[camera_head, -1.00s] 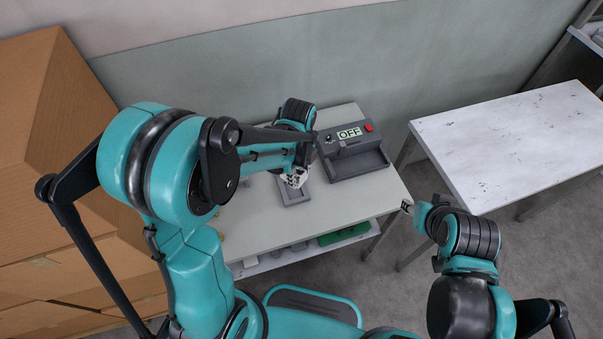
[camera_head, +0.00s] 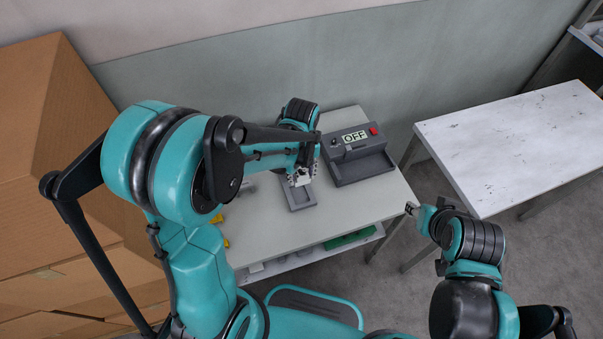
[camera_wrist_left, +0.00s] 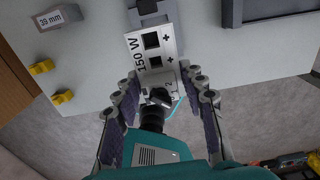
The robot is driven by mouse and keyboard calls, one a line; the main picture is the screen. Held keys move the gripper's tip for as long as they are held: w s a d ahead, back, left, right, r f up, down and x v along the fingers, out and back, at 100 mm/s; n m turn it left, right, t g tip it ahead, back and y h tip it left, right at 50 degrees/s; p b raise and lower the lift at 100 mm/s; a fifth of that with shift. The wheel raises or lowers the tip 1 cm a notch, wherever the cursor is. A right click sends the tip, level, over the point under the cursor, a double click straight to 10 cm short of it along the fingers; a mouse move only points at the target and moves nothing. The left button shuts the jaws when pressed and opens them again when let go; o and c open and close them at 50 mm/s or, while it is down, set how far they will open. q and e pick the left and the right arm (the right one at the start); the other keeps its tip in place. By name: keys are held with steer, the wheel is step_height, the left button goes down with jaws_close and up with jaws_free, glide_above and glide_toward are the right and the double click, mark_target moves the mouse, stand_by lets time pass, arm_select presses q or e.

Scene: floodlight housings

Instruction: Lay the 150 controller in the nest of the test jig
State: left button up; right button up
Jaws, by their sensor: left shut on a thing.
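The 150 controller is a white block marked "150 W" (camera_wrist_left: 150,50), with black squares and plus signs. My left gripper (camera_wrist_left: 158,95) is shut on it; the controller extends past the fingers. In the head view my left gripper (camera_head: 299,180) holds it above a small grey tray (camera_head: 303,202); whether they touch is unclear. The test jig (camera_head: 357,157) is a dark grey box just right of the gripper, with an "OFF" display, a red button and an empty-looking recessed nest in front. My right gripper (camera_head: 411,208) is off the table's right side, small in view.
The grey table (camera_head: 345,205) has free room in front of the jig. Yellow clips (camera_wrist_left: 40,68) and a "39 mm" block (camera_wrist_left: 58,18) lie left of the gripper. Cardboard boxes (camera_head: 50,120) stand at the left. A bare white table (camera_head: 520,145) stands right.

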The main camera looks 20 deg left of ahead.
arm_select(q)
steer(key=b, duration=0.8)
glide_above(302, 200)
steer(key=shift+f, duration=4.9)
steer(key=shift+f+b, duration=1.5)
steer(key=o, duration=1.3)
steer(key=shift+c, duration=0.2)
steer(key=shift+r, duration=0.1)
